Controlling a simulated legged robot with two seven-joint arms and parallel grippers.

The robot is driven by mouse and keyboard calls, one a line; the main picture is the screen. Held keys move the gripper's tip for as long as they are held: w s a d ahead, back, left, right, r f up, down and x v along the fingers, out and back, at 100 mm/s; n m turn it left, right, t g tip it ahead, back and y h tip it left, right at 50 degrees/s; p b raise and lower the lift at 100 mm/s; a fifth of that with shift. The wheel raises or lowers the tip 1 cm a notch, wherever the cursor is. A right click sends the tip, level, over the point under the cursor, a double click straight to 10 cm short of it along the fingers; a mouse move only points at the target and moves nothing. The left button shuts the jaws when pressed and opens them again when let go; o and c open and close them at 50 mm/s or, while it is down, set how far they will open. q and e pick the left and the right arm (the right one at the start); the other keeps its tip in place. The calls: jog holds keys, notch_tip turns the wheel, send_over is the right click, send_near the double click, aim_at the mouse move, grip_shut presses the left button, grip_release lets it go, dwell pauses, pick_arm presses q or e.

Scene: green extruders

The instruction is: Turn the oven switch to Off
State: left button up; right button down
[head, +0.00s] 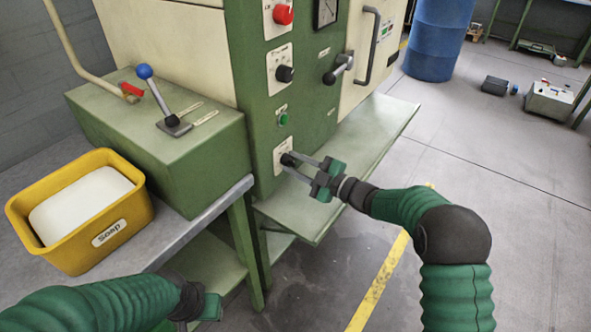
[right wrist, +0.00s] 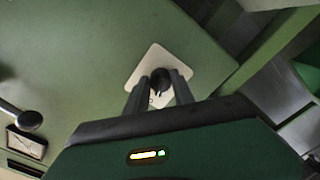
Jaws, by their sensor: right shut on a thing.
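The oven switch (head: 287,159) is a small black knob on a pale plate, low on the green machine front. My right gripper (head: 291,160) reaches it from the right, with its fingers on either side of the knob and shut on it. In the right wrist view the switch (right wrist: 160,80) shows dark between the two fingertips (right wrist: 159,85), over its pale plate. The fingers partly hide the knob, and its pointing direction cannot be read. My left gripper (head: 207,306) is at the bottom of the head view, away from the panel; its fingers are not clear.
Above the switch are a green button (head: 283,119), a black knob (head: 285,74) and a red knob (head: 283,14). A blue-knobbed lever (head: 157,97) stands on the green box at left. A yellow soap bin (head: 117,235) is on the table. A green shelf (head: 375,145) juts out right.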

jog(key=shift+n+b, duration=0.65)
jog(key=shift+n, duration=0.45)
jog(key=c, duration=1.1)
grip_release()
jog(key=p+v, duration=0.2)
jog(key=v, duration=1.5)
jog(key=shift+p, duration=0.4)
jog(key=shift+w+a, duration=0.1)
